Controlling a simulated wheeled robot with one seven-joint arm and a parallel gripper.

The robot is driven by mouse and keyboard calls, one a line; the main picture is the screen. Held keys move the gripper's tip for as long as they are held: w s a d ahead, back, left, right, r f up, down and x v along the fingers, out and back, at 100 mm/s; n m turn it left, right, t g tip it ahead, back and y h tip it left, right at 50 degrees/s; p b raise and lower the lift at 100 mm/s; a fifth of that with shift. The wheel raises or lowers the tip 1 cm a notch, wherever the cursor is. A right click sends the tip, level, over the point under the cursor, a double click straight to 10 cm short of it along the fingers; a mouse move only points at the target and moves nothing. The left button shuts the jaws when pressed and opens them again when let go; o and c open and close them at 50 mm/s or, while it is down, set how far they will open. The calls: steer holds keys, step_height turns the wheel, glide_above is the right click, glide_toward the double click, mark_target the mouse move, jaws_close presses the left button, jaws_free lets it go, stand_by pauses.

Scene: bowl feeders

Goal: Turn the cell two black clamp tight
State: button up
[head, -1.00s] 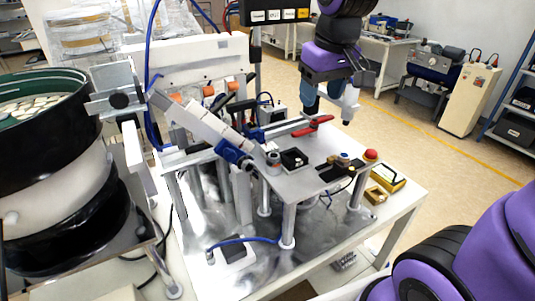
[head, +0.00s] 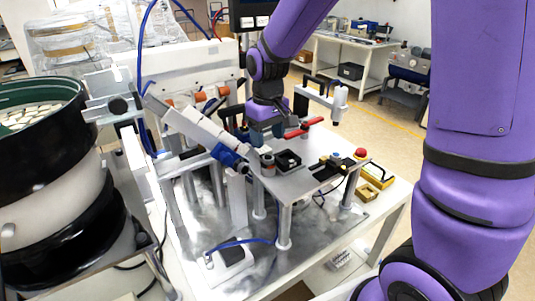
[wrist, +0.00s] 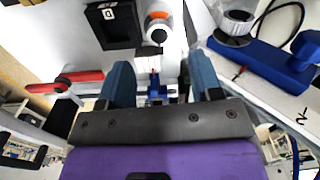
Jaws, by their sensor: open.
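My gripper (head: 258,138) is open and points down over the grey fixture plate (head: 312,178), left of the red lever (head: 304,129). In the wrist view its two blue fingers (wrist: 160,65) stand wide apart with nothing held. A small blue fixture with black parts (wrist: 155,91) shows between and below them. I cannot tell whether this is the black clamp; no black clamp handle shows clearly, and my gripper hides that spot in the head view. The red lever also shows left of the fingers in the wrist view (wrist: 78,77).
A black square nest (head: 288,160) and an orange-topped cylinder (head: 267,163) stand near the fingers. The sloping chute with a blue block (head: 226,156) is close on the left. A bowl feeder (head: 45,160) fills the left.

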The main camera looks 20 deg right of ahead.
mark_target(268, 157)
step_height(268, 157, down, 6)
stand_by(0.4)
steer(key=c, duration=0.9)
